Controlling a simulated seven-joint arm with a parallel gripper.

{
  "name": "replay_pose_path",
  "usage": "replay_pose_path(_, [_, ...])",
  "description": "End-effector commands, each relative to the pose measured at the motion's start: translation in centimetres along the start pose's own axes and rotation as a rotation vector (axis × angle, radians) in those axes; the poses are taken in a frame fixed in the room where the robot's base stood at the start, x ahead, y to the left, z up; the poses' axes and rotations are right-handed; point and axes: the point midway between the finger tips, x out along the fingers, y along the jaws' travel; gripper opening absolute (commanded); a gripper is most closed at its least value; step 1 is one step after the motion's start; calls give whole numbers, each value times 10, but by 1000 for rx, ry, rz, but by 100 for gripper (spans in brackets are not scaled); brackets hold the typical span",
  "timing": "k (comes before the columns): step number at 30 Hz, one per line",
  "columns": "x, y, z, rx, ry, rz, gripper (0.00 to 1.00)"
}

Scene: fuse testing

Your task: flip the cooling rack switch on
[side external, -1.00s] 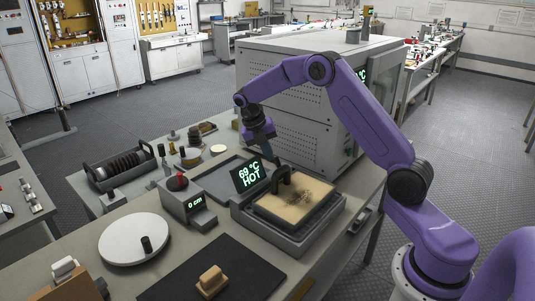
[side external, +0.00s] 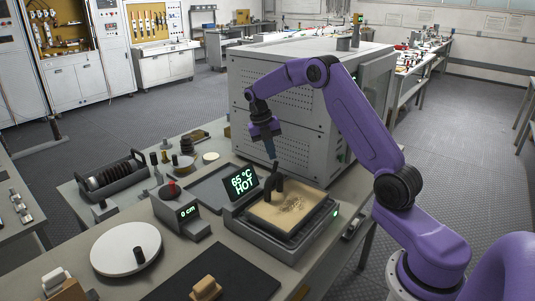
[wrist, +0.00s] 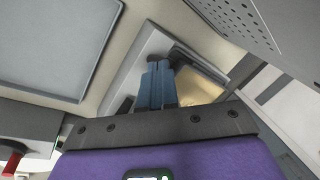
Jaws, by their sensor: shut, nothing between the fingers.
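The cooling rack (side external: 318,232) is a grey frame holding a tan, speckled pad (side external: 290,206). A small green light (side external: 335,212) shows on its right side. A black upright piece (side external: 273,183) stands at its back left corner; I cannot tell whether it is the switch. The tilted display (side external: 241,184) reads 65 °C HOT. My gripper (side external: 271,155) points down just above the black piece, shut and empty. In the wrist view its blue fingers (wrist: 157,68) are together over the rack, hiding part of it.
A small box reading 0 cm (side external: 186,214) with a red knob stands left of the rack. A grey tray (side external: 205,188) lies behind it. A large grey cabinet (side external: 280,100) stands close behind my gripper. A white disc (side external: 115,250) and a black mat (side external: 235,270) lie in front.

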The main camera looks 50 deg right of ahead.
Motion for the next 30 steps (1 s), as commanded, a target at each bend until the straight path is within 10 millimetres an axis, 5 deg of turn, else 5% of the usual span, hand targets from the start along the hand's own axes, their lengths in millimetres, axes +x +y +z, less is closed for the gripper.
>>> replay_pose_path(30, [-16,-3,-2,-1,0,1,0])
